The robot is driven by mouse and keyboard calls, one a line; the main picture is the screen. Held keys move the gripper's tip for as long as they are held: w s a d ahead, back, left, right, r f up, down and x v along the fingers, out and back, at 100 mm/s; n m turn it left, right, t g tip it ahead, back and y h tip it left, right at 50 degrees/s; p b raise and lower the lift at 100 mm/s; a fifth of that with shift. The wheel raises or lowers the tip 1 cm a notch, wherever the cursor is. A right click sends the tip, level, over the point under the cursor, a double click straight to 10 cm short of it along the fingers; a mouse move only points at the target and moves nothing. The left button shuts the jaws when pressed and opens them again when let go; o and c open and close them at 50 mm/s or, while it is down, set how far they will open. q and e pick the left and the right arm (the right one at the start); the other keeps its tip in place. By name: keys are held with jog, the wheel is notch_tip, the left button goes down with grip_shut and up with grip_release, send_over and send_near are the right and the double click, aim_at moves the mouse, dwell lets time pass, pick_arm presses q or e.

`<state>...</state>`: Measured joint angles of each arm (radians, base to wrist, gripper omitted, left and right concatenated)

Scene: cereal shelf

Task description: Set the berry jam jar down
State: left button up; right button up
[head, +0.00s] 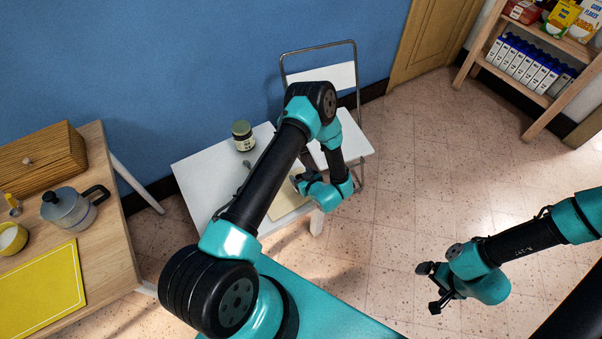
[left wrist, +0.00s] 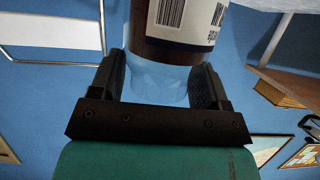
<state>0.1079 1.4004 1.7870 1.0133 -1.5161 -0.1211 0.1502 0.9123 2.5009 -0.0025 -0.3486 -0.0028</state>
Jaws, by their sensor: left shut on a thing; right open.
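My left gripper (head: 304,180) is over the white table (head: 190,172), near its right part. In the left wrist view, the left gripper (left wrist: 160,85) is shut on a jar (left wrist: 176,48), taken as the berry jam jar. It has clear glass, dark brown-red contents and a white label with a barcode. The jar's far end is cut off by the picture edge. In the head view I cannot make the held jar out behind my arm. Whether it touches the table I cannot tell. My right gripper (head: 432,287) is open and empty above the floor.
Another jar (head: 243,136) with an olive lid stands at the back of the white table. A beige board (head: 288,204) lies near its front. A folding chair (head: 322,78) stands behind. A wooden table (head: 110,215) with a moka pot (head: 70,208) is at left; a shelf (head: 540,98) is at right.

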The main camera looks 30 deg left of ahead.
pick_arm(q)
jog(key=shift+w+a+f, duration=0.1)
jog(key=shift+w+a, duration=0.25)
jog(key=shift+w, duration=0.25)
jog(key=shift+w+a+f, duration=0.1)
jog(key=shift+w+a, duration=0.25)
jog(key=shift+w, duration=0.25)
jog(key=shift+w+a, duration=0.1)
jog(key=shift+w+a+f, duration=0.15)
jog(key=shift+w+f, duration=0.1)
jog(key=shift+f, duration=0.65)
jog(key=shift+w+a+f, duration=0.1)
jog(key=shift+w+f, duration=0.1)
jog(key=shift+f, duration=0.65)
jog(key=o, duration=1.1)
jog(key=shift+f, duration=0.15)
jog(key=shift+o, duration=0.2)
